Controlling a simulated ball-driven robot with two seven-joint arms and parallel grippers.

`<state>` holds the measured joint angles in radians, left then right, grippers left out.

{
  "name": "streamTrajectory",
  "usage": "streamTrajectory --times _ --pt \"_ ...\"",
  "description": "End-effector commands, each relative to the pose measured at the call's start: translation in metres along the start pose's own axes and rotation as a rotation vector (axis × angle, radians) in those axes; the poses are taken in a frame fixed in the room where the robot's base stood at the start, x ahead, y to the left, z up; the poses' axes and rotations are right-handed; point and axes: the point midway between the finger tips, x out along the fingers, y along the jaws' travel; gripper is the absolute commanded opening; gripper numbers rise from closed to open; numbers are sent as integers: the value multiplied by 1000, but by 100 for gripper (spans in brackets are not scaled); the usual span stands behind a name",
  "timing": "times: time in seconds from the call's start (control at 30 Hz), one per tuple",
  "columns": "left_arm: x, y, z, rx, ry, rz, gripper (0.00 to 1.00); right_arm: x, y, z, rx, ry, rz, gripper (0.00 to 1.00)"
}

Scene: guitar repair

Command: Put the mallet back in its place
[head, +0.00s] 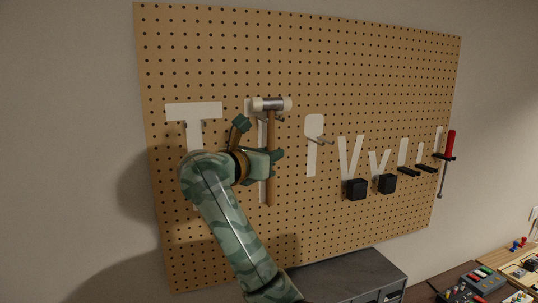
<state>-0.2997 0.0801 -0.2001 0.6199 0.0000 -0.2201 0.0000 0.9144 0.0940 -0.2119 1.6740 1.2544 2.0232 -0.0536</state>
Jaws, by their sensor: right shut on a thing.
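The mallet (269,170) is upright against the pegboard (240,55), with its metal and white head (272,104) at the top and its wooden handle hanging down. It stands in front of a white painted tool outline (262,133), which it partly covers. My right gripper (271,161) reaches up from below and is shut on the mallet's handle. Whether the head rests on the pegs behind it is hard to tell. My left gripper is not in view.
A larger empty T-shaped outline (193,112) with pegs is to the left. More outlines (313,145) and black holders (357,189) run to the right, and a red-handled screwdriver (450,144) hangs at the far right. A grey cabinet (345,275) stands below.

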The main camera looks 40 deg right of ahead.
Motion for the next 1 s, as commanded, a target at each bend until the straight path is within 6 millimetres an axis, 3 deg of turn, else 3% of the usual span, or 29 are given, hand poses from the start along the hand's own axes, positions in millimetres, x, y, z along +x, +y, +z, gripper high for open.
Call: streamTrajectory --times 0.8,0.83,0.9,1.0 --pt "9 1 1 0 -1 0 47 1 -1 -9 1 -1 0 0" --pt "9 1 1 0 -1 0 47 1 -1 -9 1 -1 0 26" --pt "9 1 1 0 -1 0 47 1 -1 -9 1 -1 0 46" --pt "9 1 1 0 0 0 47 1 0 -9 0 -1 0 46"
